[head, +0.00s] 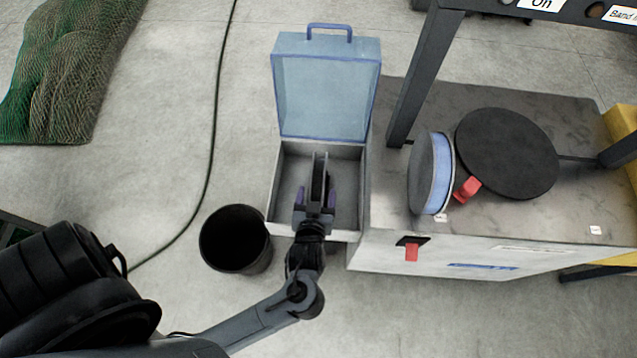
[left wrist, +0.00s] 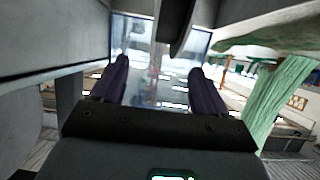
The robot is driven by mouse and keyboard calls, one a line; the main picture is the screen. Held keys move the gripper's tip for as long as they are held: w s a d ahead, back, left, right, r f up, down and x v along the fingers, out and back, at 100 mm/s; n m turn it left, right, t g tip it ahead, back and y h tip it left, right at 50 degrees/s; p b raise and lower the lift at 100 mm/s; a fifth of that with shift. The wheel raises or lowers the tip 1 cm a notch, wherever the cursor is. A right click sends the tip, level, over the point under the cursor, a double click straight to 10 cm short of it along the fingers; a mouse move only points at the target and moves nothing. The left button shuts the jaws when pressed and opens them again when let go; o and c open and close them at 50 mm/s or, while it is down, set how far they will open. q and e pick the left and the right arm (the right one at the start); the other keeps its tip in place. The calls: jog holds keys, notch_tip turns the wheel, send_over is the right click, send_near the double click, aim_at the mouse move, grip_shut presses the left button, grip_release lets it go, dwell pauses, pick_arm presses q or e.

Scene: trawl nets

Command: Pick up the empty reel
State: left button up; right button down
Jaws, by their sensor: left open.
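My left gripper (head: 316,196) reaches over the open box (head: 287,170) in the head view, with its two purple fingers apart. A narrow dark grey piece (head: 319,170) stands upright inside the box, in line with the gap between the fingers. It looks like an empty reel seen edge-on, though I cannot be sure. In the left wrist view the open fingers (left wrist: 158,78) show, with a dark piece (left wrist: 175,25) ahead of the gap. I cannot tell whether the fingers touch it. My right gripper is not in view.
The box's bluish clear lid (head: 327,95) stands open behind. A black bin (head: 236,240) stands left of the box. To the right, a metal bench (head: 400,120) carries a reel wound with blue (head: 432,172) and a black disc (head: 507,153). A green net (head: 75,65) lies far left.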

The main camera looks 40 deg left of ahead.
aim_at(319, 169)
pick_arm(q)
jog(key=b+x, duration=0.1)
jog(key=x, duration=0.4)
jog(key=shift+w, duration=0.15)
jog(key=shift+w+a+f+b, duration=0.2)
jog(key=shift+a+f+b, duration=0.05)
jog(key=shift+b, duration=0.15)
jog(key=b+x, duration=0.1)
jog(key=x, duration=0.1)
jog(key=b+x, duration=0.1)
jog(key=x, duration=0.1)
jog(key=shift+s+a, duration=0.2)
jog(key=shift+a, duration=0.1)
jog(key=shift+w+a+f, duration=0.1)
jog(key=shift+w+a, duration=0.05)
jog(key=shift+w, duration=0.1)
jog(key=shift+c, duration=0.3)
jog(key=shift+s, duration=0.1)
jog(key=shift+c, duration=1.2)
grip_shut()
